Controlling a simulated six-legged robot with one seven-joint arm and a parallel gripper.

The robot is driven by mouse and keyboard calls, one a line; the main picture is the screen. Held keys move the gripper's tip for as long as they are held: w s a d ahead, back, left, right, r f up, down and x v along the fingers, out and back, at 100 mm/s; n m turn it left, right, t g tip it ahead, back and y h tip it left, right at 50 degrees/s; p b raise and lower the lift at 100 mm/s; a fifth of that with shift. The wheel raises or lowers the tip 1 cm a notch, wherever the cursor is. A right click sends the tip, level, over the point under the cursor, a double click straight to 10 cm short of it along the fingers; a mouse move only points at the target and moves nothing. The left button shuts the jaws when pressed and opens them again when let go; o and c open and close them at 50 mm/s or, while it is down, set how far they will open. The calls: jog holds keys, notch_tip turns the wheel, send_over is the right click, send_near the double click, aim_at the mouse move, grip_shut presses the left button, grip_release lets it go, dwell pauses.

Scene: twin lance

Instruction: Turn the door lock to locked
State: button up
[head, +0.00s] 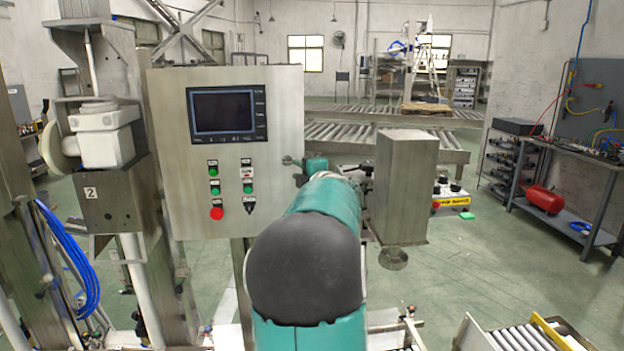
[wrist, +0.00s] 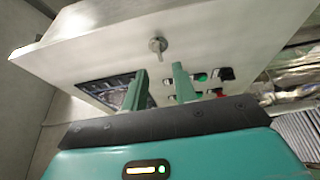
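The door lock (wrist: 157,45) is a small metal knob with a short stem on the pale face of a control cabinet. In the wrist view it lies just beyond my gripper (wrist: 160,70), roughly in line with the gap between the two green fingers. The fingers are apart and nothing is between them. The knob appears clear of both fingertips. In the head view the lock (head: 288,160) shows small at the cabinet's right edge, beside the teal end of my arm. Its exact turn is hard to tell.
The control cabinet (head: 170,130) carries a dark screen (head: 222,112) and several buttons, including a red one (head: 217,213). A grey metal box (head: 405,185) stands right of my arm. Roller conveyors lie behind; a bench (head: 570,160) is far right.

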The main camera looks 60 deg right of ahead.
jog(key=v, duration=0.7)
jog(key=shift+s+a, duration=0.2)
jog(key=shift+s, duration=0.1)
jog(key=w+a+f+m+g, duration=0.1)
jog(key=w+a+m+g, duration=0.3)
jog(key=a, duration=0.7)
jog(key=w+a+f+m, duration=0.1)
jog(key=a+m, duration=0.6)
jog(key=a, duration=0.3)
jog(key=s+a+f+g+y, duration=0.2)
jog(key=s+a+f, duration=0.2)
jog(key=a, duration=0.6)
jog(key=s+a+f+m+g+y, duration=0.1)
jog(key=s+a+f, duration=0.4)
jog(key=a, duration=0.5)
jog(key=s+a+f+m+g+y, duration=0.1)
jog(key=s+a+f+g+y, duration=0.2)
jog(key=a, duration=0.7)
notch_tip(320, 180, down, 2)
jog(key=shift+s+a+f+g+y, duration=0.1)
jog(key=shift+s+a+g+y, duration=0.25)
jog(key=shift+s+y, duration=0.6)
jog(key=shift+s, duration=0.1)
